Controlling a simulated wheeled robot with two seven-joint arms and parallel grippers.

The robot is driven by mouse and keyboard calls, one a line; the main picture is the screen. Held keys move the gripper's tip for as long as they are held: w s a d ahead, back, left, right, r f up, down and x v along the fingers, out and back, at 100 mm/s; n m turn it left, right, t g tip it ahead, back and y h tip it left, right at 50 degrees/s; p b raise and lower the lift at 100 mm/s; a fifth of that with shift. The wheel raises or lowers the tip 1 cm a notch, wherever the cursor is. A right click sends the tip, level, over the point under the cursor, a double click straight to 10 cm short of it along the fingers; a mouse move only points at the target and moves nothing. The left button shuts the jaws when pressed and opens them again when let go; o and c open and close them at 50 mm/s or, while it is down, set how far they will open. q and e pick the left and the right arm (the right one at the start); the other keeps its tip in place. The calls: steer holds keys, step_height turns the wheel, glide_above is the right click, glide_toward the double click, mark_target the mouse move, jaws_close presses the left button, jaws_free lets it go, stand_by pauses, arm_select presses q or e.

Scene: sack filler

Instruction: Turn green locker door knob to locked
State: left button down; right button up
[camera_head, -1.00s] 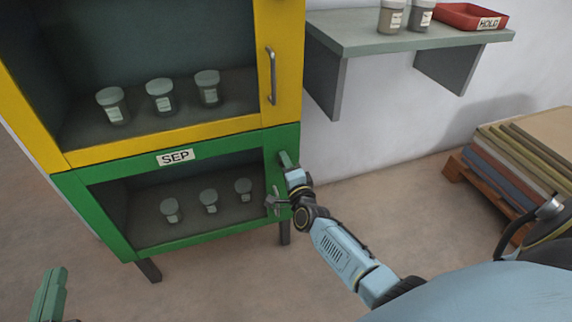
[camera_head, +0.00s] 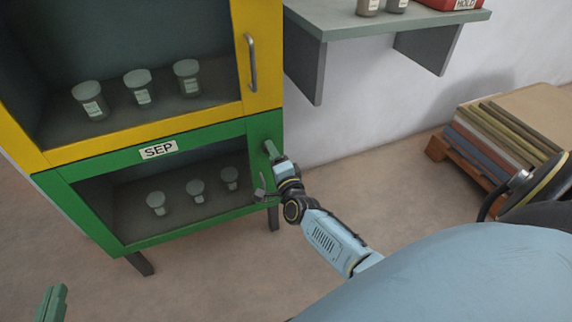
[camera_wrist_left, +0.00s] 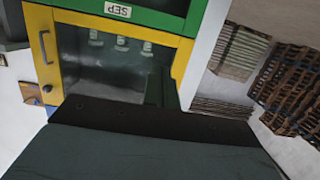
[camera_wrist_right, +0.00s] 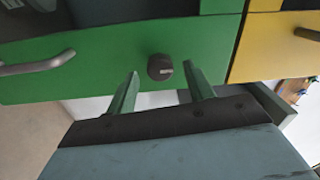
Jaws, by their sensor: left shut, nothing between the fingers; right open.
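The green locker (camera_head: 150,238) has a glazed door labelled SEP and stands under a yellow one. Its dark round knob (camera_wrist_right: 160,67) shows in the right wrist view on the green door frame, with a short pale mark on its face. My right gripper (camera_wrist_right: 160,72) is open, with one green finger on either side of the knob; I cannot tell whether they touch it. In the head view my right gripper (camera_head: 271,150) is at the locker's right edge and the knob is hidden. My left gripper (camera_head: 50,304) is shut and empty, low at the left, away from the locker.
The green door's handle (camera_wrist_right: 38,65) is left of the knob in the right wrist view. The yellow locker (camera_head: 262,60) is directly above. A grey wall shelf (camera_head: 390,30) with jars and a red tray is at the upper right. A loaded pallet (camera_head: 438,150) stands at the right.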

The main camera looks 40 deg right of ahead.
arm_select(q)
steer(key=s+a+f+g+y+p, duration=0.3)
steer(key=s+a+f+g, duration=0.2)
steer(key=s+f+g, duration=0.4)
steer(key=shift+s+f+n+g, duration=0.3)
steer(key=shift+s+f, duration=0.1)
steer(key=shift+f, duration=0.4)
arm_select(e)
steer(key=v, duration=1.1)
steer(key=shift+s+a+r, duration=0.1)
